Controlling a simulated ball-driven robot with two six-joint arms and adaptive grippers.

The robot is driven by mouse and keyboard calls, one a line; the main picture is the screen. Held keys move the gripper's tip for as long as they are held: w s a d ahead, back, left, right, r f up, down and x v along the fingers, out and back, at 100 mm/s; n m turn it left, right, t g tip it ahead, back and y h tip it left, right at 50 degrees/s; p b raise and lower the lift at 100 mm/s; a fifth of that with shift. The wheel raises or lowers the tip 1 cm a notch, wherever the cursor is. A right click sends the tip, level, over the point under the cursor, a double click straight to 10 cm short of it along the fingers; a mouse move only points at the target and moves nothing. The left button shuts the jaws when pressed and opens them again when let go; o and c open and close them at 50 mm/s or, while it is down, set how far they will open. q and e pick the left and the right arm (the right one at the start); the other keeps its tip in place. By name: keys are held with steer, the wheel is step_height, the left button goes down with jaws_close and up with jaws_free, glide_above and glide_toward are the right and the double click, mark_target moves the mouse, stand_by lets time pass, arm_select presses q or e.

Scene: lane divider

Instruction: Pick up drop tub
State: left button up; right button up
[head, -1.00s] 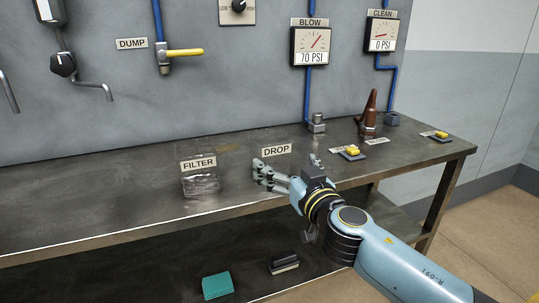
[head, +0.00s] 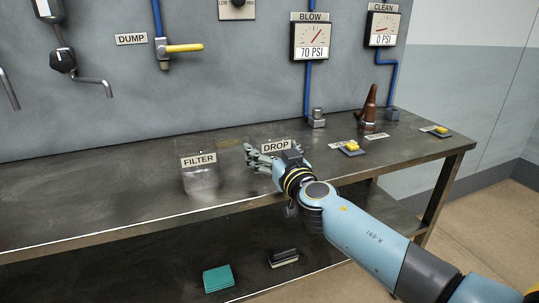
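My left gripper is not in view.
A clear tub labelled FILTER (head: 202,182) stands to the left on the bench (head: 100,200). A brown bottle-like object (head: 369,108) and yellow buttons (head: 352,146) are to the right. A green block (head: 218,279) and a dark brush-like block (head: 284,257) lie on the lower shelf.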

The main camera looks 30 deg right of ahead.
steer(key=c, duration=0.5)
